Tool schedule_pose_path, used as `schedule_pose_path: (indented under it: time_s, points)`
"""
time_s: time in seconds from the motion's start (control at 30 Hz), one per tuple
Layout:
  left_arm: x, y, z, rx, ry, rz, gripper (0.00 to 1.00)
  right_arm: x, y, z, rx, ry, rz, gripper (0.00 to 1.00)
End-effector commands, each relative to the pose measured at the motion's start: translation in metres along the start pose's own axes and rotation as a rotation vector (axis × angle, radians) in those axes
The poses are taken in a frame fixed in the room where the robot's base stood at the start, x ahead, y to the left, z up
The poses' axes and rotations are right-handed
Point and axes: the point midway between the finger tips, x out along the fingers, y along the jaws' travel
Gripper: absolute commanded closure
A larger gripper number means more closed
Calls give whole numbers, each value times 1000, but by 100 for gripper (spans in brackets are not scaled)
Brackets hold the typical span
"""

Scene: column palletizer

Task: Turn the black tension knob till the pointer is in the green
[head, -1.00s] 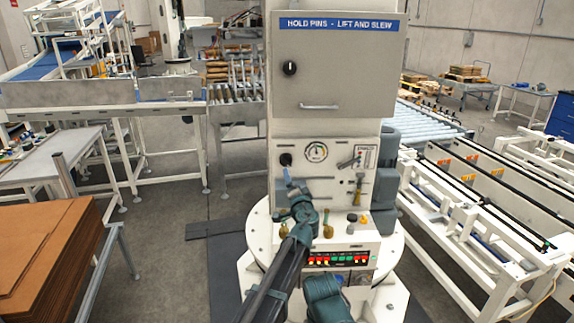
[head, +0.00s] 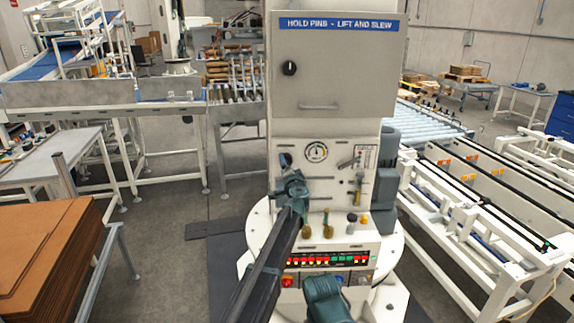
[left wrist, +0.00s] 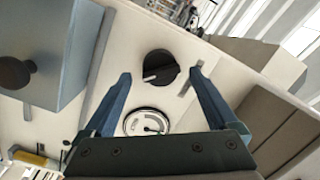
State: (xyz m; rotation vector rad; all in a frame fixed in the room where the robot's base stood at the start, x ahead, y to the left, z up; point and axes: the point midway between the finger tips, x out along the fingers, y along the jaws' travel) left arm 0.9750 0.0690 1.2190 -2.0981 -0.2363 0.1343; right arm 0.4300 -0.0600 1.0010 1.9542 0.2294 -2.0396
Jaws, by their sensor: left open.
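The black tension knob (left wrist: 159,68) with a white mark shows in the left wrist view, on a pale panel. My left gripper (left wrist: 160,75) is open, one finger on each side of the knob, with visible gaps between. In the head view my left gripper (head: 288,164) is at the panel and covers most of the knob. The round white gauge (head: 316,152) is just right of it. In the left wrist view the gauge (left wrist: 147,122) shows between the fingers with a little green on its dial; I cannot read the pointer surely.
A grey cabinet door (head: 335,75) with its own black knob (head: 289,68) is above the panel. Levers (head: 355,162) are right of the gauge. Brass-coloured knobs (head: 327,226) and a row of lit buttons (head: 330,258) are below. A roller conveyor (head: 435,122) is at right.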

Motion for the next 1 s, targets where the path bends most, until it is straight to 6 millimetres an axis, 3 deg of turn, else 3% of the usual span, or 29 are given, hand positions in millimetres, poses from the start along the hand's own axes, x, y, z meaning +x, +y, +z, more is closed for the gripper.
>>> schedule_pose_path:
  time_s: [0.03, 0.13, 0.43, 0.9, 1.0]
  points:
    - [11, 1, -1, 0, 0, 0, 8, 0, 0, 0, 0, 0, 0, 100]
    - [20, 1, -1, 0, 1, 0, 8, 0, 0, 0, 0, 0, 0, 100]
    - [22, 0, 0, 0, 1, 0, 8, 0, 0, 0, 0, 0, 0, 100]
    - [21, 1, -1, -1, 1, 1, 90, 0, 0, 0, 0, 0, 0, 100]
    - [21, 1, -1, 0, 1, 1, 90, 0, 0, 0, 0, 0, 0, 100]
